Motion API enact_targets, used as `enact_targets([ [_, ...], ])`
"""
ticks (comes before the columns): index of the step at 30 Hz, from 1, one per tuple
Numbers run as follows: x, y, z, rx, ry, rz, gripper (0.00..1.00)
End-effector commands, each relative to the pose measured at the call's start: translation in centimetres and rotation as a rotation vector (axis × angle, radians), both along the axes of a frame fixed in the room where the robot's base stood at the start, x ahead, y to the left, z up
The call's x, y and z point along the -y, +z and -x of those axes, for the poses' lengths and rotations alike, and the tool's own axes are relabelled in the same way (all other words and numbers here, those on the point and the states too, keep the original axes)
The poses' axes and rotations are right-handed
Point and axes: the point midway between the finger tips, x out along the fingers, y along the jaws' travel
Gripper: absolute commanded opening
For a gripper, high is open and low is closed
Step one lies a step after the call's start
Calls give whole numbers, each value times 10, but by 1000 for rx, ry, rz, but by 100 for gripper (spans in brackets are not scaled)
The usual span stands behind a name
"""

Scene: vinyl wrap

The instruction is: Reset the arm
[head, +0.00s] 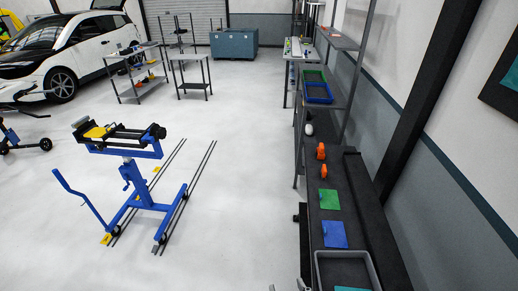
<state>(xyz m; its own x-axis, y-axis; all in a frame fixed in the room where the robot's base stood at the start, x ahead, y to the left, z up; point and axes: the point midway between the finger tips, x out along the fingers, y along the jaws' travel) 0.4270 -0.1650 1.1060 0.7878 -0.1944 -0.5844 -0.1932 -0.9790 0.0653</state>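My gripper and arm cannot be made out in the head view. A dark workbench (325,183) runs along the right side. On it lie a green square (330,199) and a blue square (334,234). Two orange tools (321,151) stand farther back, with a small whitish object (309,129) behind them. A grey tray (376,266) sits at the near end, holding a teal piece (350,289) cut off by the frame's bottom edge.
A blue wheeled stand (150,190) is on the left floor beside dark floor rails (196,177). A shelf rack (340,40) holds green and blue bins (317,93). A white car (75,45), carts (190,72) and a blue-grey chest (233,43) are behind. The middle floor is clear.

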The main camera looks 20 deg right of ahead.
Motion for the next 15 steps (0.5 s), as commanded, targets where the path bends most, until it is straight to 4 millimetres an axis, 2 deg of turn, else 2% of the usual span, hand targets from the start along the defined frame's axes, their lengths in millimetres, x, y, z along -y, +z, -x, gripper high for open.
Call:
enact_targets([
  [1, -30, 15, -9, 27, 43, 5, 58],
  [3, -65, 34, -16, 62, 86, 1, 58],
  [10, -166, 88, -14, 170, 208, -44, 58],
  [11, -173, 99, -13, 180, 215, -50, 58],
  [12, -167, 121, -13, 175, 202, -49, 58],
  [15, -166, 150, -14, 172, 199, -48, 58],
])
